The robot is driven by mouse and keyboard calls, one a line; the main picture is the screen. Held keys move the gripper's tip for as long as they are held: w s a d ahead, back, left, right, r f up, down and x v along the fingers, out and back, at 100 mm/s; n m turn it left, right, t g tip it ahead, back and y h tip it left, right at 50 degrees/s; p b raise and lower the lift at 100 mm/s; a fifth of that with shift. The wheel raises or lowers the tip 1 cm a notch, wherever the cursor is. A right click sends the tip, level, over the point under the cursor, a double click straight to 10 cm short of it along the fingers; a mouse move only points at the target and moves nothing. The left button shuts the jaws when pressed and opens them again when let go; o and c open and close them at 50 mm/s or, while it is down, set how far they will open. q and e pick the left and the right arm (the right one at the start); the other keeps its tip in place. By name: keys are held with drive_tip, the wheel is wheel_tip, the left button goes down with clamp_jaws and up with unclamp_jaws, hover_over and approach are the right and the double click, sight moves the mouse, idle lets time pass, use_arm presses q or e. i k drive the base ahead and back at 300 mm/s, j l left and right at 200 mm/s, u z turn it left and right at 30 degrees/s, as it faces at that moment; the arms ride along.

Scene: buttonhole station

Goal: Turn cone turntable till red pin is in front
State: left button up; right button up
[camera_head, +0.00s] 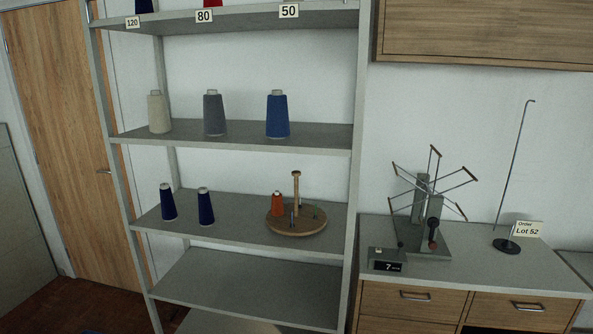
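The cone turntable (311,224) is a round wooden disc on a shelf of the grey rack, near the shelf's right end. A tall wooden post (296,188) stands up from it. A small orange-red cone (277,205) stands on the left part of the disc. A thin dark pin (292,219) shows near the front of the disc, left of centre. I cannot make out a red pin; it may be hidden under the cone or too small to see. Neither of my grippers is in view.
Two dark blue cones (168,203) stand left on the turntable's shelf (237,230). Beige, grey and blue cones (278,114) stand on the shelf above. The shelf below (250,283) is bare. A counter at right holds a yarn winder (432,222) and a thin stand (505,245).

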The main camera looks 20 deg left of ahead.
sight(298, 219)
drive_tip(key=i+j+z, duration=0.2)
drive_tip(key=j, duration=0.5)
drive_tip(key=j+z, duration=0.15)
drive_tip(key=j, duration=0.55)
drive_tip(key=i+j+z, duration=0.2)
drive_tip(key=j, duration=0.55)
drive_tip(key=k, duration=0.1)
